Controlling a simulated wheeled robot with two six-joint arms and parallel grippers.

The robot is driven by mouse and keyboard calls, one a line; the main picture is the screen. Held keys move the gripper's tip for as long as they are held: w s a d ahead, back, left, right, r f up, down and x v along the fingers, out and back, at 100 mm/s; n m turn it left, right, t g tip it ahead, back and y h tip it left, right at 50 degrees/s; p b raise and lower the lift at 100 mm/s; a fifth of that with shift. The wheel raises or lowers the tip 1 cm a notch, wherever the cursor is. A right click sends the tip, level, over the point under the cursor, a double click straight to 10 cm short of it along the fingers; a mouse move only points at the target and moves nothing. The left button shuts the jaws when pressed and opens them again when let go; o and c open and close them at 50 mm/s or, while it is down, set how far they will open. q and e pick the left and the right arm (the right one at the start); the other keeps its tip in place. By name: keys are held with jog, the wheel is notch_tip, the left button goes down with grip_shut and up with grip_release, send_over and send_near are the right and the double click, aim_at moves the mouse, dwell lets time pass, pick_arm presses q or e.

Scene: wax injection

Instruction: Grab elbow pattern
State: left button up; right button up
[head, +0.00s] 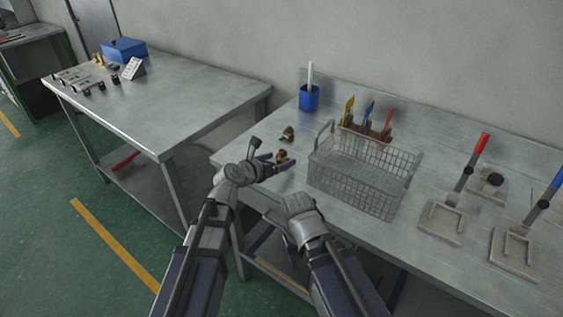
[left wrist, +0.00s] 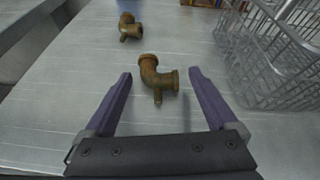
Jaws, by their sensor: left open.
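Two brass-brown elbow patterns lie on the metal table. The nearer elbow pattern (left wrist: 158,77) is between and just beyond the open fingertips of my left gripper (left wrist: 160,83) in the left wrist view. In the head view this nearer elbow (head: 282,156) is partly hidden by my left gripper (head: 280,162). The farther elbow pattern (left wrist: 130,27) lies beyond it and to the left, and it also shows in the head view (head: 288,133). My left gripper is open and empty. My right arm reaches in low at the table's front edge; its fingers cannot be made out.
A wire basket (head: 364,173) stands right of the elbows. Behind are a blue cup (head: 309,97) and a holder with coloured tools (head: 367,127). Clamps with red (head: 482,143) and blue handles stand at right. Another table (head: 165,99) is at left.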

aim_at(278, 163)
pick_arm(q)
jog(key=shift+c, duration=0.5)
jog(key=c, duration=1.3)
notch_tip(278, 163, up, 10)
jog(key=p, duration=1)
